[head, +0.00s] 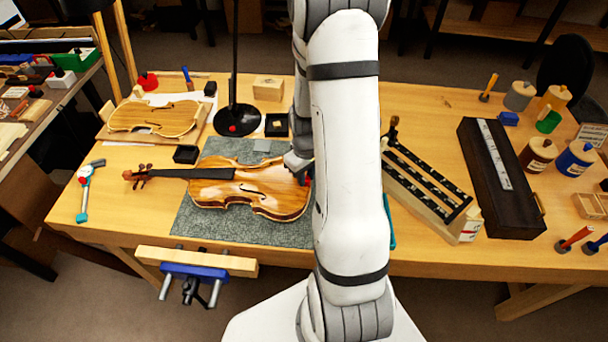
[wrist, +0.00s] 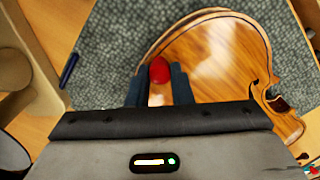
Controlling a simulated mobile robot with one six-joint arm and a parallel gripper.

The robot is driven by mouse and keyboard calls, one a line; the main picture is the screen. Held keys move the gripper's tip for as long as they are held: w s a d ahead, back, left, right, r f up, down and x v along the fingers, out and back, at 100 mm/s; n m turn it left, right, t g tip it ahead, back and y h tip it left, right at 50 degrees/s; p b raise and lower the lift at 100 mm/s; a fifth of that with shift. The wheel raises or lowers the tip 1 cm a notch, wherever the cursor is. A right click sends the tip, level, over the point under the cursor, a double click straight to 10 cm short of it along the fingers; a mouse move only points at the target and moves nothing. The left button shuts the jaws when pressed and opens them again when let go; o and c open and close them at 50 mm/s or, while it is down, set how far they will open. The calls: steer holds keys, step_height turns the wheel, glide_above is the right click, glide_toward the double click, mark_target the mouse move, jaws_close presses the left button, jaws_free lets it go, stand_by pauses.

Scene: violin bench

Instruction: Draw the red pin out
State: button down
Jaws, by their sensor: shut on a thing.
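The red pin (wrist: 159,70) shows as a rounded red head between my gripper's two dark fingers in the wrist view, at the end edge of the violin body. My gripper (wrist: 158,85) is shut on it. The violin (wrist: 205,58) lies flat, and its end edge is right beside the fingers. In the head view the violin (head: 250,192) lies on a grey mat, neck to the left. My gripper (head: 300,165) is at the violin's right end, largely hidden by my arm. Whether the pin's shaft is in the violin cannot be seen.
The grey mat (head: 200,222) lies under the violin. A black lamp base (head: 236,119) and small black boxes stand behind it. A wooden rack (head: 430,190) and a dark case (head: 500,180) are to the right. A blue vise (head: 195,271) is at the front edge.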

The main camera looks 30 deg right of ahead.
steer(key=shift+r+p, duration=0.4)
steer(key=shift+r, duration=0.35)
stand_by(0.8)
steer(key=shift+r+p, duration=0.9)
steer(key=shift+r, duration=0.65)
step_height(320, 180, up, 7)
steer(key=p, duration=0.4)
